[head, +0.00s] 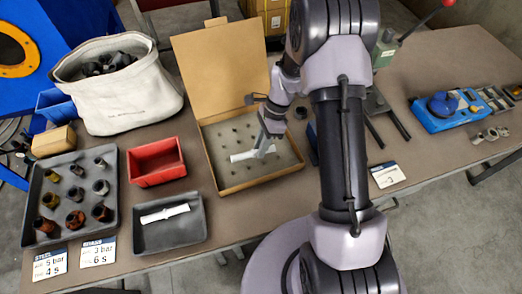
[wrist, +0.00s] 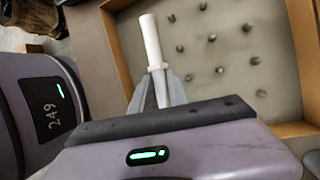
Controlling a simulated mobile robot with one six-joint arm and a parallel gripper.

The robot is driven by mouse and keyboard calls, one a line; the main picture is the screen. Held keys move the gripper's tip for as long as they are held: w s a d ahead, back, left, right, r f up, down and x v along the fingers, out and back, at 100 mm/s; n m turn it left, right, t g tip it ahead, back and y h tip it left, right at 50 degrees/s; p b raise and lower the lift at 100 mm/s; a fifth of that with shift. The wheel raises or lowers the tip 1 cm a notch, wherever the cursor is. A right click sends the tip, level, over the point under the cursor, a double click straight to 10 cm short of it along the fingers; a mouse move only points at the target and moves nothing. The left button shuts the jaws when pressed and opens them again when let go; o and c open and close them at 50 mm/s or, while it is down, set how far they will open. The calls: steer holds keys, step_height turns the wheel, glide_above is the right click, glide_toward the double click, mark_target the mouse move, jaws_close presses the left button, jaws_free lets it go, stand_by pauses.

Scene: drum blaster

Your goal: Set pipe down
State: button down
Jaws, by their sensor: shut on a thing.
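A white pipe (wrist: 150,42) is held in my gripper (wrist: 158,85), with its end sticking out past the fingertips in the wrist view. In the head view my gripper (head: 264,148) is over the open cardboard box (head: 233,190), and the pipe (head: 243,156) lies nearly level across the box's grey pegged insert (head: 285,155). I cannot tell whether the pipe touches the insert. Another white pipe (head: 165,213) lies in a dark grey tray (head: 190,236) left of the box.
A red bin (head: 156,161) and a tray of several rusty fittings (head: 110,230) stand to the left. A white fabric bag (head: 150,100) is behind them.

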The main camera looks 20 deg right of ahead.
steer(key=shift+w+d+f, duration=0.1)
steer(key=shift+w+f, duration=0.1)
steer(key=shift+w, duration=0.2)
steer(key=shift+f+b, duration=1)
steer(key=shift+f, duration=0.7)
steer(key=c, duration=1.6)
jaws_free()
steer(key=shift+o, duration=0.2)
steer(key=p+v, duration=0.5)
steer(key=v, duration=0.7)
step_height(320, 180, up, 14)
steer(key=s+a+n+t+h, duration=0.1)
steer(key=s+a+n+t, duration=0.1)
steer(key=s+a+n, duration=0.15)
steer(key=s+a+r+n+t, duration=0.2)
steer(key=s+r+n, duration=0.3)
steer(key=s, duration=0.4)
steer(key=s+a+r+n+t+h, duration=0.1)
steer(key=s+a+r+n+t, duration=0.1)
steer(key=s+r+n+t, duration=0.2)
steer(key=s+r+n, duration=0.1)
steer(key=s+r, duration=0.2)
steer(key=s, duration=0.1)
steer(key=shift+s+a, duration=0.3)
steer(key=shift+s, duration=0.1)
steer(key=shift+n, duration=0.25)
